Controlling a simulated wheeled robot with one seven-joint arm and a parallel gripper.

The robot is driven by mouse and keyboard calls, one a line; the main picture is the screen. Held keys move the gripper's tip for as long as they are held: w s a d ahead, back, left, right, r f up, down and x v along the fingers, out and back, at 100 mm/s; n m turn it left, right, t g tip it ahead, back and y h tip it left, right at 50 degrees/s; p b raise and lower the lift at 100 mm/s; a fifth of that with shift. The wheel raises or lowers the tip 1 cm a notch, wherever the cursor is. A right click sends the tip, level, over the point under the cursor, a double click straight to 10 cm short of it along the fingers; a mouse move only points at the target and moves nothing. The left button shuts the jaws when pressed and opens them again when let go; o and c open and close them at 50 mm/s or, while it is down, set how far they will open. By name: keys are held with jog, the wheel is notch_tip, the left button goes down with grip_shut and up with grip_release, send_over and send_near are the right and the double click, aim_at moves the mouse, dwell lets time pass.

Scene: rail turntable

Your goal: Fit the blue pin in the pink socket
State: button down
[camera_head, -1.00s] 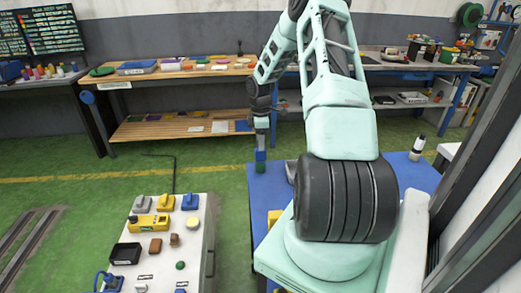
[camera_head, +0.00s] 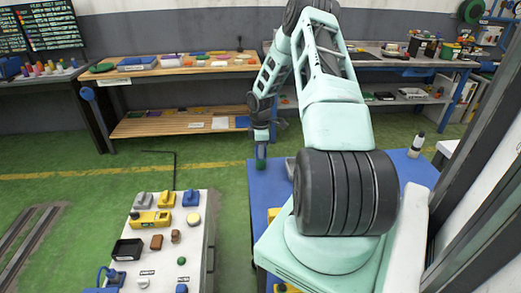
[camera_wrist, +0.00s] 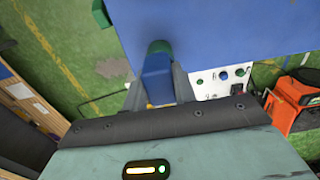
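My gripper (camera_head: 261,141) points down at the left end of the blue table (camera_head: 272,190). In the wrist view, the blue pin (camera_wrist: 157,76) sits between my two dark fingers, which are closed on its sides. A rounded green part (camera_wrist: 160,47) shows at the far end of the pin. I cannot tell whether it belongs to the pin or is a separate thing against it. In the head view, this green part (camera_head: 261,152) shows just under my gripper, at the table's far left corner. I cannot make out a pink socket in either view.
A white console (camera_head: 160,262) with several switches and buttons stands left of the table, with a green floor gap between. A grey piece (camera_head: 290,167) lies on the table right of my gripper. A white bottle (camera_head: 417,142) stands at the right. Wooden shelving (camera_head: 180,126) is behind.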

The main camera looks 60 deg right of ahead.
jog(key=c, duration=2.1)
grip_release()
grip_shut()
jog(key=shift+r+p, duration=0.6)
jog(key=shift+r, duration=0.1)
jog(key=shift+r+p, duration=2.4)
jog(key=shift+r, duration=0.65)
notch_tip(320, 180, up, 5)
jog(key=p, duration=0.4)
jog(key=shift+s, duration=0.1)
